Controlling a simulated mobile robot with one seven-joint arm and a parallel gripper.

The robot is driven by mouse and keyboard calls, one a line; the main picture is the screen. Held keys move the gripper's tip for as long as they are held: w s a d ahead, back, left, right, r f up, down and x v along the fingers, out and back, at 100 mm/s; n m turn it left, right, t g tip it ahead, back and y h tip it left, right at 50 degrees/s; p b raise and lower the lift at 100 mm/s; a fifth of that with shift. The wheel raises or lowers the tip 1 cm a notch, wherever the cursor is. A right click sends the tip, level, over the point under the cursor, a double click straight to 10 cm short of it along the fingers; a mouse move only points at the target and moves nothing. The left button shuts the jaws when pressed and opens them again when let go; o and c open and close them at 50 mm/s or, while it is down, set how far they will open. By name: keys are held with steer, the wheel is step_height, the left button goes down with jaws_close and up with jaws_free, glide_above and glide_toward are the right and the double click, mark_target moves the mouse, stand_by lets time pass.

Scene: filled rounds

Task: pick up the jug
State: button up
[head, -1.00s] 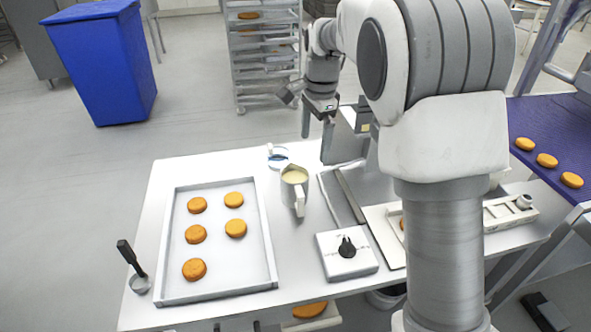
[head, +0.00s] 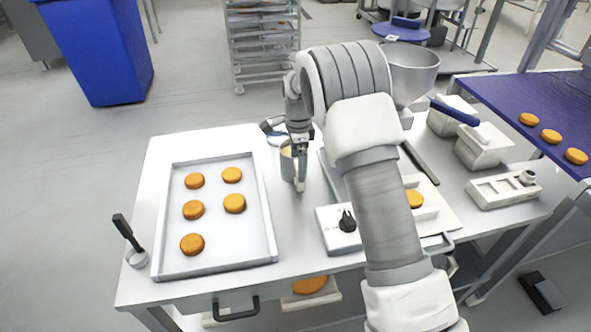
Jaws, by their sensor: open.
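The jug (head: 287,166) is a pale metallic vessel standing upright on the white table, just right of the baking tray. Its handle faces the front right. My gripper (head: 300,154) is pointing down at the jug's top and handle side, its jaws open. The gripper and wrist cover much of the jug's mouth. Whether a finger touches the jug or stands around the handle cannot be told from this view.
A tray (head: 271,235) with several orange-brown rounds lies to the left. A white box with a black knob (head: 346,221) stands in front right of the jug. A black-handled tool (head: 125,233) stands at the table's left edge.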

steer(key=shift+d+f, duration=0.2)
steer(key=shift+f, duration=3.3)
jaws_close()
steer(key=shift+r, duration=0.15)
